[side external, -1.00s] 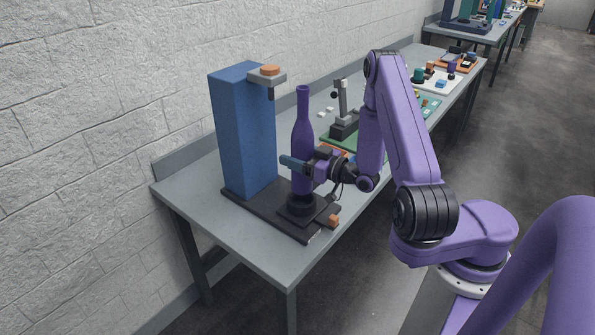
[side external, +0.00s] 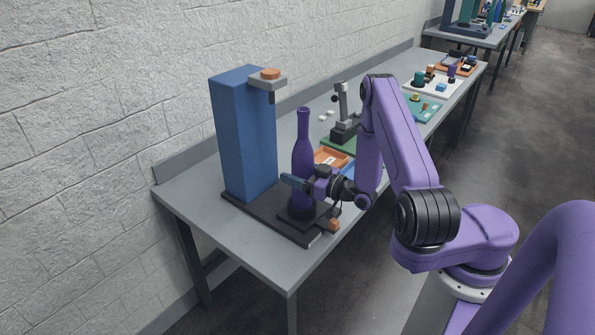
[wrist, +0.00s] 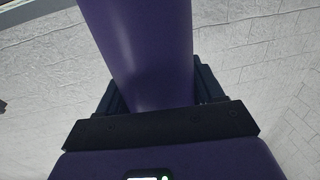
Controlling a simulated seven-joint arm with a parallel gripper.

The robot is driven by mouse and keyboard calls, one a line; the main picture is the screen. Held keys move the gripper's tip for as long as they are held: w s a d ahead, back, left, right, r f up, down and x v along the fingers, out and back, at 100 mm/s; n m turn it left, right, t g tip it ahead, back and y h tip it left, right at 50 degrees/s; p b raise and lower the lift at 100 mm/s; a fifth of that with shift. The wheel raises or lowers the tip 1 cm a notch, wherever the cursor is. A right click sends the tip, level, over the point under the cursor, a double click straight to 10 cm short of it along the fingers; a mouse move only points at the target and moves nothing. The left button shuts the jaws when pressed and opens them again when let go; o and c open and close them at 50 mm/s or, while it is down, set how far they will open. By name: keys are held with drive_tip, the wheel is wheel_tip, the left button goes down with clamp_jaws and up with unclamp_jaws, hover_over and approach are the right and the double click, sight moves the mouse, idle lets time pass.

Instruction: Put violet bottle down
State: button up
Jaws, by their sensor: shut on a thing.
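My gripper (side external: 301,181) is shut on the bottle's lower body from the right. In the wrist view the bottle (wrist: 145,50) fills the middle, between the two dark fingers of my gripper (wrist: 155,92).
A tall blue column (side external: 243,135) with a grey arm and orange knob (side external: 270,74) stands left of the bottle. An orange tray (side external: 332,157) and a grey stand (side external: 343,125) are behind. The grey table (side external: 225,235) is clear at its front left.

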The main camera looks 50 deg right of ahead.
drive_tip(key=shift+f, duration=0.3)
drive_tip(key=o, duration=1.4)
drive_tip(key=shift+f, duration=0.1)
drive_tip(key=shift+r, duration=0.65)
drive_tip(key=s, duration=0.4)
drive_tip(key=s+d, duration=0.1)
drive_tip(key=s, duration=0.7)
drive_tip(key=shift+d, duration=0.15)
drive_tip(key=shift+w, duration=0.15)
